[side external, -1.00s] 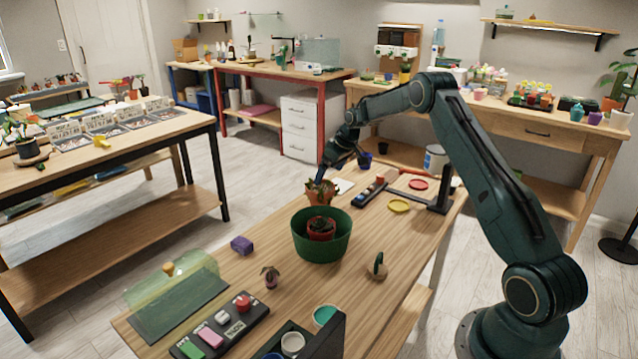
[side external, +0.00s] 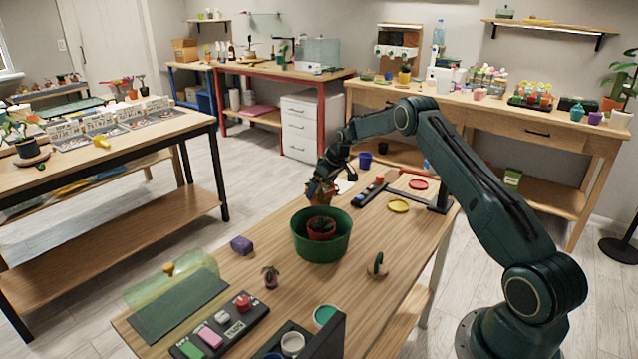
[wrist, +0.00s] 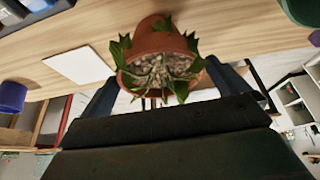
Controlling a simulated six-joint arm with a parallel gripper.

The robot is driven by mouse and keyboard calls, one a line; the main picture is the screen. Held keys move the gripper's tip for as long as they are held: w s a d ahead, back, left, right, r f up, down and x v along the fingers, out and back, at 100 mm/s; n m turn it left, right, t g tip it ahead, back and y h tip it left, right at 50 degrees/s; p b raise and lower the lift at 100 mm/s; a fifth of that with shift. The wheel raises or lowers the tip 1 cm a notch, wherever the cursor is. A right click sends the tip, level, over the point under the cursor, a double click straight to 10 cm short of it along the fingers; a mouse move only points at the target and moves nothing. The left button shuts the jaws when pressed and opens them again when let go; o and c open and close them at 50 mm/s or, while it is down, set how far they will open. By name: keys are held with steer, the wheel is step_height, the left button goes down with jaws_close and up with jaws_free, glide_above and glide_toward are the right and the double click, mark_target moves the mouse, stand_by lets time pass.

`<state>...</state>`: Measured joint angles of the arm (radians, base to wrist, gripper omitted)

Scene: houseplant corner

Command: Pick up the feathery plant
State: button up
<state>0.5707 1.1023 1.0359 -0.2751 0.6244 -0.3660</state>
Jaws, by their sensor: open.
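A plant with jagged, feathery green leaves grows in a terracotta pot (wrist: 160,40). In the side view this potted plant (side external: 319,193) stands on the wooden table just behind the dark green tub, which hides its lower part. My gripper (side external: 331,174) is low over it, at its upper right. In the wrist view my gripper (wrist: 166,90) is open, with one finger to each side of the pot's rim. The pot shows between the fingers, and I cannot tell whether they touch it.
The green tub (side external: 322,250) holds a red pot (side external: 321,229) close in front. A purple block (side external: 242,245), a small purple plant (side external: 270,276) and a cactus-like plant (side external: 377,265) stand nearby. A yellow dish (side external: 398,206) and red dish (side external: 418,184) lie to the right.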

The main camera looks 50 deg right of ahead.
mark_target(320, 190)
steer(key=shift+x, duration=1.05)
steer(key=shift+r, duration=0.1)
steer(key=c, duration=1.1)
steer(key=shift+r, duration=0.15)
step_height(320, 190, up, 20)
steer(key=shift+f, duration=0.15)
